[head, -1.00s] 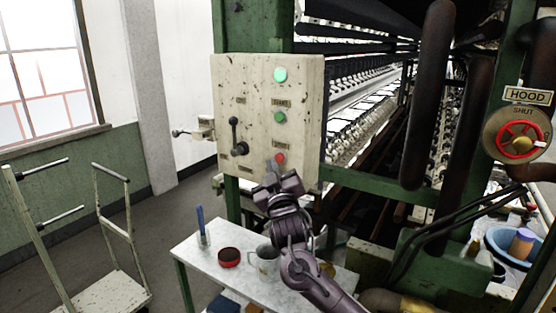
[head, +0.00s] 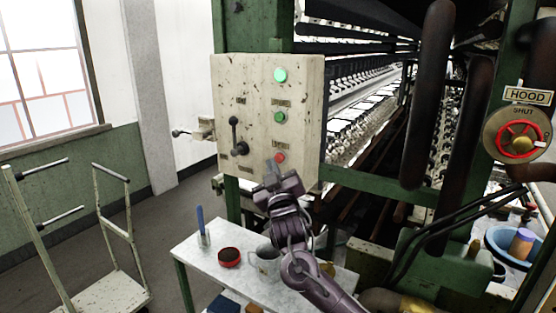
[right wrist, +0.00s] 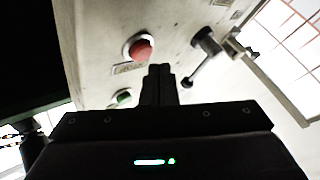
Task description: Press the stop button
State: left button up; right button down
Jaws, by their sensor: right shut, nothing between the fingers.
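The red stop button (head: 280,157) sits low on the cream control panel (head: 258,136), with a label above it. In the right wrist view the red button (right wrist: 140,48) shows whole, standing out from its pale ring. My right gripper (head: 271,168) is shut and empty, in front of the panel just below and left of the button. In the right wrist view its closed fingertips (right wrist: 159,69) are beside the button, to its lower right; a gap to the button shows in the picture. My left gripper is not in view.
Above the red button are a green button (head: 280,117) and a lit green lamp (head: 280,75). A black lever (head: 235,136) is on the panel's left. Machinery fills the right.

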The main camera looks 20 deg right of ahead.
jog(key=shift+d, duration=0.1)
jog(key=shift+w+d, duration=0.25)
jog(key=shift+w, duration=0.05)
jog(key=shift+w+d, duration=0.25)
jog(key=shift+d, duration=0.1)
dwell(0.8)
jog(key=shift+s+a, duration=0.55)
jog(key=shift+a, duration=0.1)
jog(key=s+a, duration=0.1)
jog(key=a, duration=0.1)
jog(key=s+a+p, duration=0.1)
jog(key=s+a, duration=0.1)
dwell(0.6)
dwell(0.6)
